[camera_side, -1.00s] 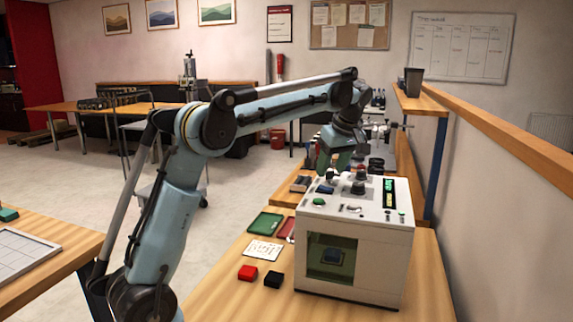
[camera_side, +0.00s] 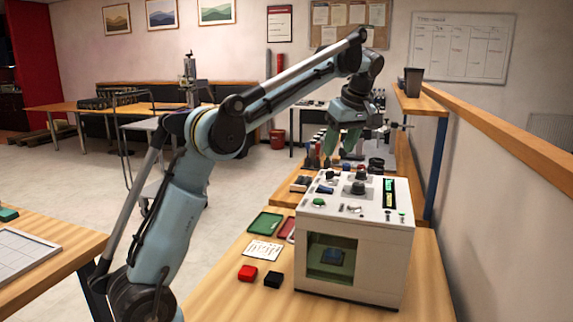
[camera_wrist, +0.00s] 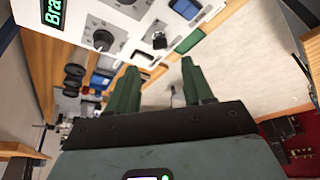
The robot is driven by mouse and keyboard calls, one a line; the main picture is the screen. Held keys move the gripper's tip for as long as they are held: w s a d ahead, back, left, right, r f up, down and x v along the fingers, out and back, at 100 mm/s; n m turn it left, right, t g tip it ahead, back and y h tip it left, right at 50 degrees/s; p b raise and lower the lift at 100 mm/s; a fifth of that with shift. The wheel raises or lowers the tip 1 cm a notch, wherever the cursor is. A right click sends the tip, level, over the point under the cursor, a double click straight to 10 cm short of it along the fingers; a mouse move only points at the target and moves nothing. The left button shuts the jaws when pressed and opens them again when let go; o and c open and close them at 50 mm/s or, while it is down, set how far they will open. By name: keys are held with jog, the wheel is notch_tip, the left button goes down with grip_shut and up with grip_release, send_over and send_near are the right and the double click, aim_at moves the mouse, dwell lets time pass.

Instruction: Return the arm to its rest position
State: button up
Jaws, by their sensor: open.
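My gripper (camera_side: 346,140) is in the air above and behind the white laser marker (camera_side: 350,285), its green fingers pointing down. In the wrist view my gripper (camera_wrist: 160,85) shows its two green fingers spread apart with nothing between them. The marker's control panel also shows at the top of the wrist view (camera_wrist: 120,22). In the side view a blue block (camera_side: 332,256) sits behind the marker's window. No contact between the fingers and the marker shows.
A wooden ledge (camera_side: 510,140) runs along the right wall. The air above the marker is free.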

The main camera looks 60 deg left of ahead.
jog(key=s+d+m+t, duration=0.1)
jog(key=d+m, duration=0.1)
jog(key=d, duration=0.1)
jog(key=d+f+m+t+h, duration=0.1)
jog(key=d+m+t, duration=0.1)
jog(key=d+m, duration=0.1)
jog(key=s+d+f+m+t+h, duration=0.1)
jog(key=d+m, duration=0.2)
jog(key=shift+s+d, duration=0.2)
jog(key=shift+s, duration=0.15)
jog(key=s+d+f+m+t, duration=0.1)
jog(key=d+m, duration=0.1)
jog(key=s+d+f+m+t+h, duration=0.1)
jog(key=s+d+f+m, duration=0.1)
jog(key=s+d+f+m+t, duration=0.1)
jog(key=d, duration=0.1)
jog(key=shift+s+d+f+m+h, duration=0.25)
jog(key=shift+s+m+h, duration=0.1)
jog(key=shift+m+h, duration=0.05)
jog(key=s+d+f+m, duration=0.1)
jog(key=s+f+m, duration=0.3)
jog(key=s+f, duration=0.5)
jog(key=shift+d+f+h, duration=0.3)
jog(key=shift+f, duration=0.15)
jog(key=shift+s, duration=0.1)
jog(key=shift+c, duration=0.5)
